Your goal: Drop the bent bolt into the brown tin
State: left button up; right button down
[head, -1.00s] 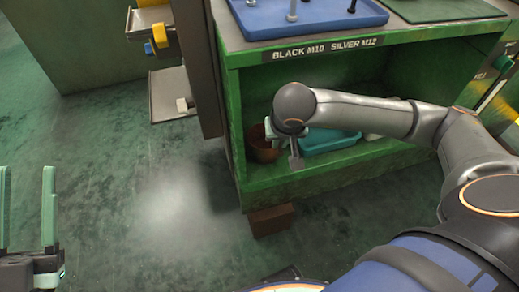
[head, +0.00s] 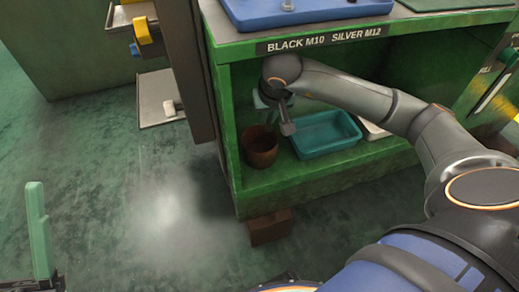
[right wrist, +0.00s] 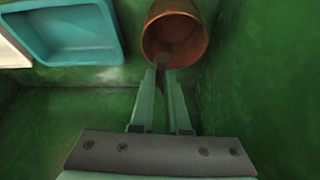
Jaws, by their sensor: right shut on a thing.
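The brown tin (head: 260,148) stands upright on the lower shelf of the green bench, at its left end. It also shows in the right wrist view (right wrist: 158,38), its mouth just beyond my fingertips. My right gripper (head: 270,100) is inside the bench opening, above the tin. In the right wrist view its fingers (right wrist: 163,75) are shut on a small dark thing (right wrist: 161,88), apparently the bent bolt; its shape is mostly hidden between them. My left gripper (head: 30,200) is at the left edge, empty; only one finger shows, with clear space beside it.
A teal tray (head: 325,134) sits right of the tin, with a white tray (head: 372,130) beyond. The bench top (head: 235,42) is above my right gripper. A grey post (head: 187,70) stands left of the bench. The floor at left is clear.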

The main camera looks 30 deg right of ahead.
jog(key=shift+f+b, duration=1.45)
jog(key=shift+f, duration=0.9)
jog(key=c, duration=0.8)
grip_release()
jog(key=shift+c, duration=0.2)
jog(key=p+v, duration=0.2)
jog(key=v, duration=0.3)
jog(key=shift+r, duration=0.35)
jog(key=s+a+p, duration=0.1)
jog(key=s+a, duration=0.3)
jog(key=s, duration=0.7)
jog(key=shift+s+f, duration=0.2)
jog(key=shift+f, duration=0.15)
